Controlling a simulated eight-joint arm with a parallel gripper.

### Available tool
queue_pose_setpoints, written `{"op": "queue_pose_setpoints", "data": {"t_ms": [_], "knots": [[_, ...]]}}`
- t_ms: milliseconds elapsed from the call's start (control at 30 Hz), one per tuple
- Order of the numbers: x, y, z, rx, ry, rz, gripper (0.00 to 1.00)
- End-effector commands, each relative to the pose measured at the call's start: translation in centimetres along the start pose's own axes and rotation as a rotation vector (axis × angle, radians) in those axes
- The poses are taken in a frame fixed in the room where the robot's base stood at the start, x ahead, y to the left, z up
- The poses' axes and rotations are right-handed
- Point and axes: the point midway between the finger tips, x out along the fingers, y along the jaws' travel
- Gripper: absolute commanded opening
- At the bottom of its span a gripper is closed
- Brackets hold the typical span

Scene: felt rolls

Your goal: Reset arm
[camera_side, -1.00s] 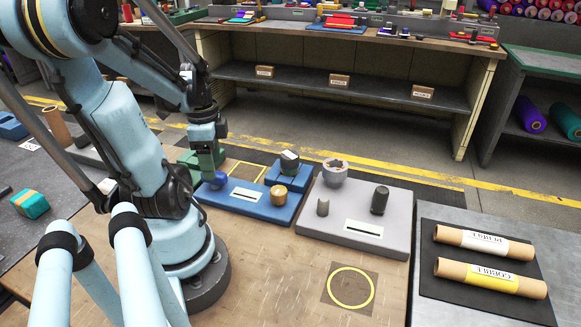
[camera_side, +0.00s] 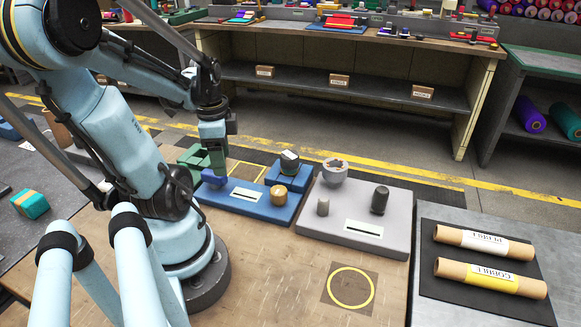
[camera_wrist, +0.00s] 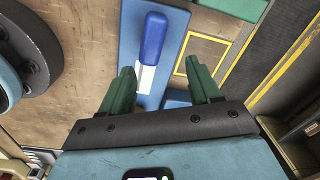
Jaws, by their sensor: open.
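My gripper (camera_side: 213,170) hangs over the left end of the blue tray (camera_side: 240,204) in the side view. Its green fingers stand apart in the wrist view (camera_wrist: 163,82), with nothing held between them. A blue rounded piece (camera_side: 214,179) is at the tray's left end, close below the fingers. In the wrist view a blue rounded piece (camera_wrist: 153,38) shows beyond the fingertips, with a white strip at its near end. Whether a finger touches it cannot be told from the side view.
Two labelled rolls (camera_side: 490,277) lie at right. A yellow ring (camera_side: 351,287) marks clear tabletop.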

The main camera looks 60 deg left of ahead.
Motion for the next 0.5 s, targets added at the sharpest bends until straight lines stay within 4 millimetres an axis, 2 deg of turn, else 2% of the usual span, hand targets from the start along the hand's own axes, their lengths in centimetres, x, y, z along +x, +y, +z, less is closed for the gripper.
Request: {"op": "queue_pose_setpoints", "data": {"t_ms": [167,267,367,500], "knots": [[-1.0,0.7,-6.0,-0.061,0.072,-0.109,0.62],[-1.8,1.8,-9.5,-0.113,0.146,-0.157,0.62],[-2.7,3.5,-12.9,-0.166,0.237,-0.184,0.62],[-4.1,6.7,-17.2,-0.239,0.380,-0.177,0.62]]}}
